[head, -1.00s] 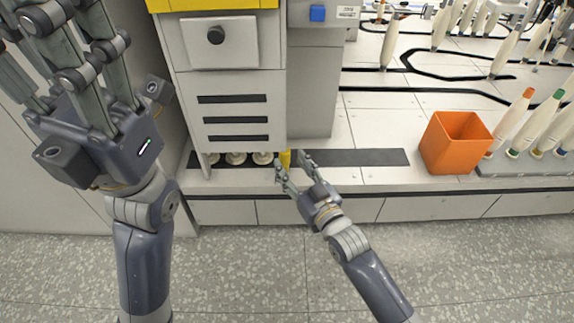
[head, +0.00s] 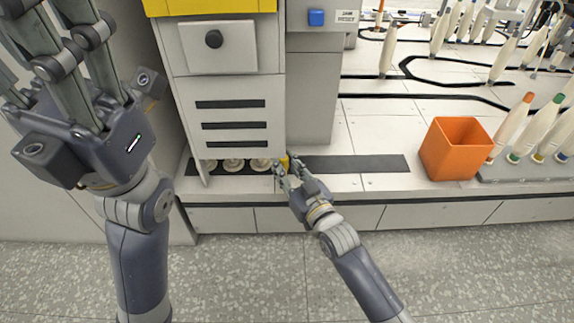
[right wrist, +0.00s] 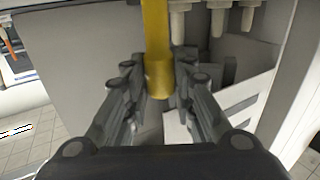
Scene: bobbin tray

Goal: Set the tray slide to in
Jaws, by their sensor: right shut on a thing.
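The yellow handle (head: 285,161), which I take to be the tray slide's, stands at the lower right corner of the grey-white cabinet (head: 229,88). My right gripper (head: 284,168) is at this handle. In the right wrist view the yellow handle (right wrist: 158,72) runs down between the two fingers, and they are shut on its lower end. White bobbin-like pieces (head: 232,164) sit in a row under the cabinet, left of the handle; the tray below them is mostly hidden. My left gripper (head: 50,20) is raised at the upper left, empty, with its fingers spread and the tips partly cut off.
A dark strip (head: 355,164) runs along the bench right of the handle and is clear. An orange bin (head: 455,150) stands further right, beside a rack of pale bobbins with coloured tips (head: 540,128). A blue button (head: 316,17) is above on the machine.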

